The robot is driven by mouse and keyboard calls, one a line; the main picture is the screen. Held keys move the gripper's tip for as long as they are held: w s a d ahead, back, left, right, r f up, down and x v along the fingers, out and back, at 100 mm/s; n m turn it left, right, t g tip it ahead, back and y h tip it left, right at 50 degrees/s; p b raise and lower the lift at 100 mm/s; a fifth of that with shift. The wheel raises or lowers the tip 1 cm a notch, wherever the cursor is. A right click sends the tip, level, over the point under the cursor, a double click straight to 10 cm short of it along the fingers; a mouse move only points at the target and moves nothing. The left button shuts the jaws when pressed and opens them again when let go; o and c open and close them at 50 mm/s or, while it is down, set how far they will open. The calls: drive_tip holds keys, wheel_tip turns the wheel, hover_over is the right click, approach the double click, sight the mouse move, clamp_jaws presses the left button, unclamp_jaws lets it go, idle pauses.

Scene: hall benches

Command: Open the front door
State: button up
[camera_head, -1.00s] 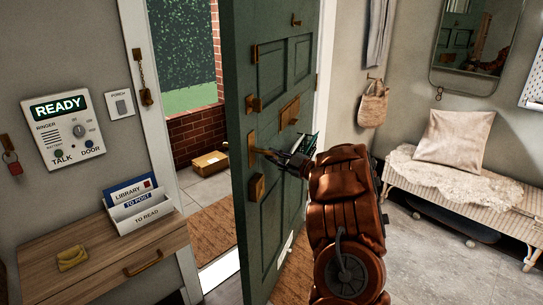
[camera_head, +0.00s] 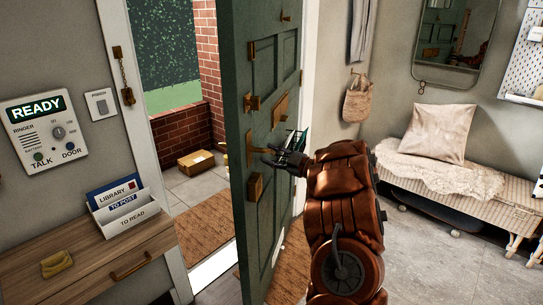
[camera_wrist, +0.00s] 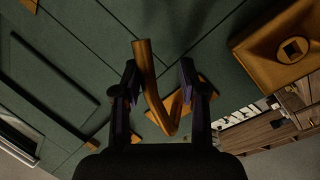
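The green panelled front door (camera_head: 264,90) stands ajar, with a clear gap between its near edge and the frame on the left. Its brass lever handle (camera_head: 251,148) is on the door's inner face, and it also shows in the wrist view (camera_wrist: 150,80). My gripper (camera_head: 268,155) is at this handle. In the wrist view my gripper (camera_wrist: 159,82) has its two fingers apart, with the lever between them. I see space on both sides of the lever, so the fingers do not look closed on it.
A parcel (camera_head: 196,162) lies on the paving outside, beyond a doormat (camera_head: 198,222). A wooden cabinet (camera_head: 60,262) with a letter rack (camera_head: 127,212) stands left of the doorway. A wicker bench (camera_head: 485,197) stands at the right. Grey floor is clear before the bench.

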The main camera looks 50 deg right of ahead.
drive_tip(key=shift+s, duration=0.15)
drive_tip(key=s+d, duration=0.1)
drive_tip(key=s, duration=1)
drive_tip(key=shift+s+d+f, duration=0.3)
